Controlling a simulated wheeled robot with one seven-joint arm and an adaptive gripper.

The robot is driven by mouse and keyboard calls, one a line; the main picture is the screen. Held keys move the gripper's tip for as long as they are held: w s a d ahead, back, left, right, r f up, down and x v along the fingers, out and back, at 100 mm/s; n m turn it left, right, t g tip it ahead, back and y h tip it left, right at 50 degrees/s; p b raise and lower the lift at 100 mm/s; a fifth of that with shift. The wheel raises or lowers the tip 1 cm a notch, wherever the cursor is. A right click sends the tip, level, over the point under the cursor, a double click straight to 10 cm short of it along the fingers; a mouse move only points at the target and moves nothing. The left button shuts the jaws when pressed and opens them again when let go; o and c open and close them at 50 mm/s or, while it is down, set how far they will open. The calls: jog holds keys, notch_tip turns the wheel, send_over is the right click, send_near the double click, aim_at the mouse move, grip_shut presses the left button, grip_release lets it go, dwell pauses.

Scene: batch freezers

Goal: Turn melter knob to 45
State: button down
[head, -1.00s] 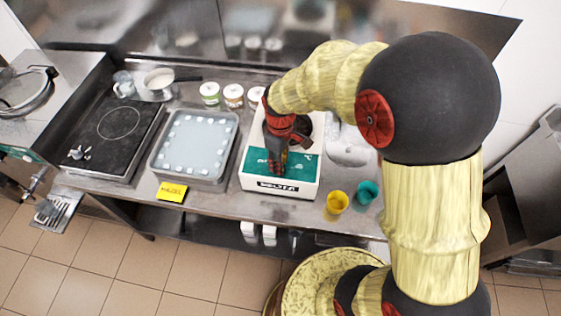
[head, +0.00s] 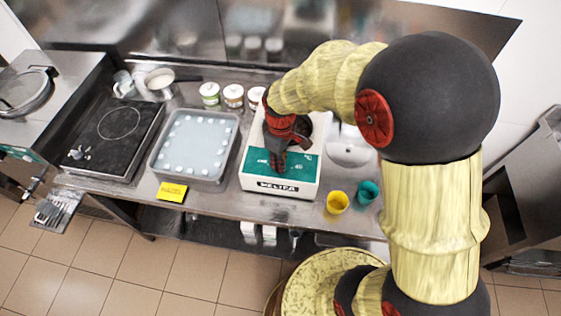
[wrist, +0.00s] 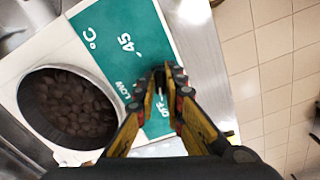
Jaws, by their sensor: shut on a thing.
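The melter (head: 254,180) is a white box with a green control panel (head: 307,165) on its top front, standing on the counter. In the wrist view, the green panel (wrist: 108,22) carries the marks °C, 45, LOW and OFF. My gripper (head: 277,171) points down onto this panel. In the wrist view, my gripper (wrist: 168,75) has its fingertips close together over the panel, shut on the melter knob. The fingers hide most of the knob, so its pointer setting cannot be read. The 45 mark lies up and left of the fingertips; OFF shows between the fingers.
The melter's round pot (wrist: 68,104) holds dark brown pieces. A yellow cup (head: 337,202) and a teal cup (head: 367,192) stand right of the melter. A tray of white pieces (head: 193,182), a black hob (head: 90,165) and several jars (head: 233,96) stand to the left and behind.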

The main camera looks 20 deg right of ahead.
jog(key=m+p, duration=0.1)
jog(key=m, duration=0.6)
jog(key=shift+a+p, duration=0.1)
jog(key=shift+p, duration=0.2)
jog(key=m+p, duration=0.1)
jog(key=m, duration=0.6)
jog(key=shift+a, duration=0.15)
jog(key=m+p, duration=0.1)
jog(key=m, duration=0.5)
jog(key=shift+w+m, duration=0.1)
jog(key=shift+m, duration=0.2)
jog(key=m, duration=0.7)
jog(key=shift+w+a+p, duration=0.1)
jog(key=shift+w+p, duration=0.05)
jog(key=shift+p, duration=0.15)
jog(key=c, duration=1.9)
grip_release()
jog(key=shift+r, duration=0.1)
